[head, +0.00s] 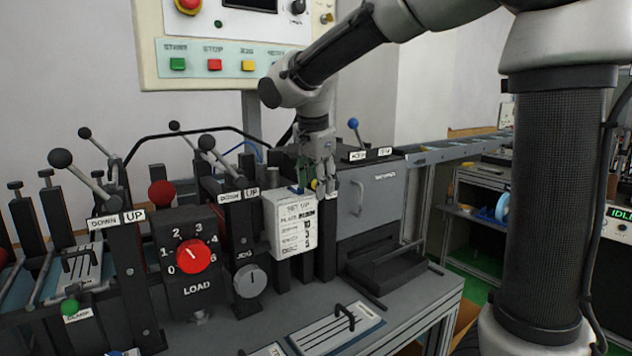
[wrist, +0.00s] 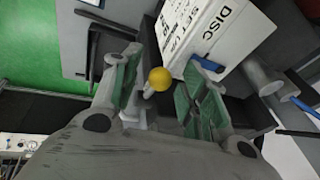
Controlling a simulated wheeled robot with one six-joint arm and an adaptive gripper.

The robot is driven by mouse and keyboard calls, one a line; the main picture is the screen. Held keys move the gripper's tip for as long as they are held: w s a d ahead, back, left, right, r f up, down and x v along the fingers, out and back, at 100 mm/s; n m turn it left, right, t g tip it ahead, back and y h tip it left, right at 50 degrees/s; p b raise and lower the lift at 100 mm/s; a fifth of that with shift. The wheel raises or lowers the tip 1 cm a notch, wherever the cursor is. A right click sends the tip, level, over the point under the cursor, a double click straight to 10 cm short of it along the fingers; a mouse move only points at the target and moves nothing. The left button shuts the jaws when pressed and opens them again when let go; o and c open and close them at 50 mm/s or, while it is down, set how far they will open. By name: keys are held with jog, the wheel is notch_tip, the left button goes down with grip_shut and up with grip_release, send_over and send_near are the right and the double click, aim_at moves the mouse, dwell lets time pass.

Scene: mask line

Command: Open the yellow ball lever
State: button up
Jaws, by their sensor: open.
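The yellow ball (wrist: 160,78) of the lever sits between the two open fingers of my gripper (wrist: 158,88) in the wrist view, with a gap on each side. In the head view only a small part of the yellow ball (head: 314,184) shows by the fingertips. My gripper (head: 318,185) points down there, just right of the top of the white set-up card box. A pale stem shows below the ball in the wrist view. Most of the lever is hidden by the fingers.
The red load knob (head: 193,256) and black ball levers (head: 61,158) are to the left.

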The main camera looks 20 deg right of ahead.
jog(key=v, duration=1.2)
jog(key=shift+s+a, duration=0.1)
notch_tip(320, 180, down, 6)
jog(key=s+n, duration=0.3)
jog(key=n, duration=0.7)
jog(key=s+d+f+n, duration=0.1)
jog(key=s+d+f, duration=0.2)
jog(key=s+d, duration=0.2)
jog(key=s+d+f+n+y, duration=0.1)
jog(key=s+d+f, duration=0.2)
jog(key=s+d, duration=0.3)
jog(key=s+d+f+t, duration=0.1)
jog(key=s+d+f, duration=0.3)
jog(key=s+d, duration=0.2)
jog(key=shift+s+n, duration=0.4)
jog(key=shift+s, duration=0.8)
